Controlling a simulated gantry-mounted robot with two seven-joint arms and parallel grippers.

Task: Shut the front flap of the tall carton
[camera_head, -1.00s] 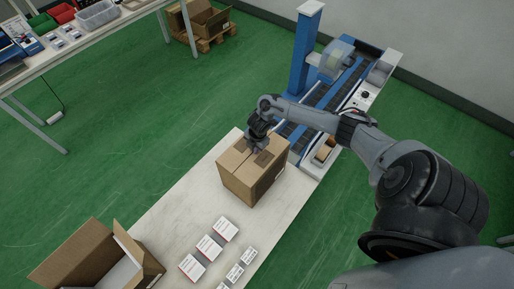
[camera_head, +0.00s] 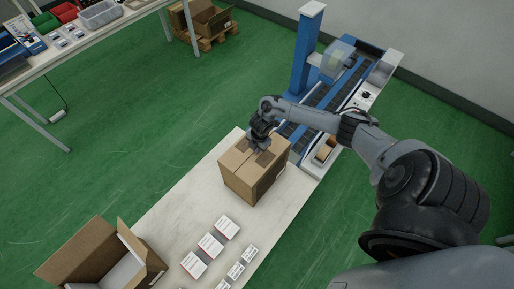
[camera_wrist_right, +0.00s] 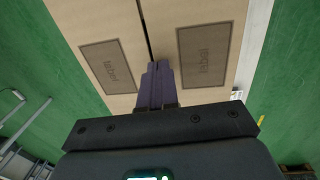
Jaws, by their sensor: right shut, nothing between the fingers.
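The tall carton (camera_head: 242,181) is a closed-looking brown box on the white table, at the end by the conveyor. In the right wrist view its top flaps (camera_wrist_right: 110,72) lie nearly flat, with a narrow dark gap between them and a printed label on each side. My right gripper (camera_head: 257,148) is over the carton's top. In the right wrist view its shut fingers (camera_wrist_right: 157,72) are empty and sit at the seam; I cannot tell whether they touch the cardboard. My left gripper is not in view.
An open carton (camera_head: 85,252) stands at the table's near left end. Several white boxes (camera_head: 211,245) lie on the white table (camera_head: 167,215). A blue conveyor machine (camera_head: 305,55) stands behind the carton. Green floor lies left of the table.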

